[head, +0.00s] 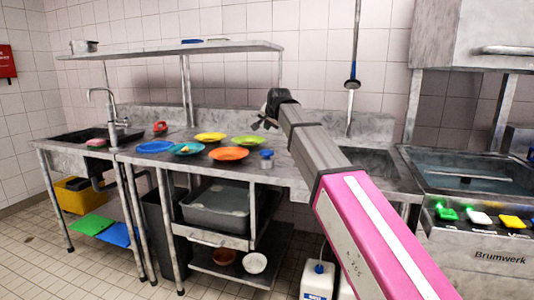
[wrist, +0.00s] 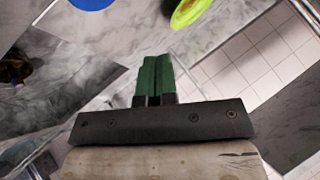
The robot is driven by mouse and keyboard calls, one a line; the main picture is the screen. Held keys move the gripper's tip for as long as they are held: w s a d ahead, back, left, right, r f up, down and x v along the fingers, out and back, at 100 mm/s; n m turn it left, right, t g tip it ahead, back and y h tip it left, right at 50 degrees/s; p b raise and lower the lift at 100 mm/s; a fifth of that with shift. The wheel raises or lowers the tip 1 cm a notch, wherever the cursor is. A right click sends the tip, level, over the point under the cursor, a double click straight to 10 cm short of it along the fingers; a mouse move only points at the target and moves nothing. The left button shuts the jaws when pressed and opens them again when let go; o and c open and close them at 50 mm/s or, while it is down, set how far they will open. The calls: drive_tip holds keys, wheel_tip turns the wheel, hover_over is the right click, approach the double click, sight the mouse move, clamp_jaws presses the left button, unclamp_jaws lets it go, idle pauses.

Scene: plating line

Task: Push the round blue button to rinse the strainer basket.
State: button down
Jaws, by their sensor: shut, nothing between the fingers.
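My gripper (head: 266,122) is at the end of my raised arm, above the metal counter near the wall; its fingertips are small and dark in the head view. In the wrist view the green fingers (wrist: 155,72) are together and empty. The machine marked Brumwerk (head: 499,257) stands at the right, far from my gripper. I see no round blue button; the panel is cut off at the right edge. I cannot make out a strainer basket.
A shelf (head: 170,50) runs above. A sink (head: 90,138) with a faucet is at left. A white canister (head: 317,281) stands below. The left floor is clear.

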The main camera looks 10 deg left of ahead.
sight(268, 152)
drive_tip(key=shift+f, duration=3.75)
drive_tip(key=shift+f, duration=0.2)
drive_tip(key=shift+f, duration=0.2)
drive_tip(key=shift+f, duration=0.8)
drive_tip(key=shift+r, duration=1.2)
